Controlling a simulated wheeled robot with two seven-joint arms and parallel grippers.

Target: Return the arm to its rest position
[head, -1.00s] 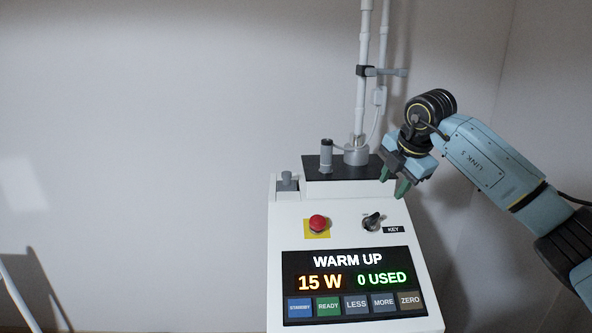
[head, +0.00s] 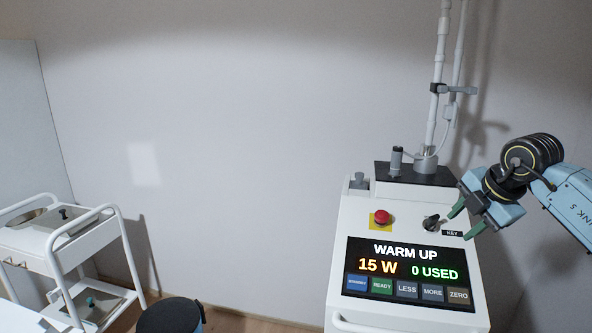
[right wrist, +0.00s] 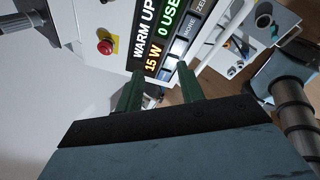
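My right arm enters from the right edge in the head view, ending in my right gripper (head: 465,220). The gripper is open and empty, with two green fingers apart, beside the upper right side of the white console (head: 352,225). The fingers are just right of the black key switch (head: 431,222), which looks clear of them. In the right wrist view the gripper (right wrist: 160,85) also shows spread fingers with nothing between them. The console's screen (head: 405,262) reads "WARM UP", "15 W" and "0 USED". My left gripper is not in view.
A red emergency button (head: 382,216) sits on a yellow plate left of the key. A jointed pole (head: 436,110) rises behind the console. A white cart (head: 75,250) stands at the left. Wall space between cart and console is clear.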

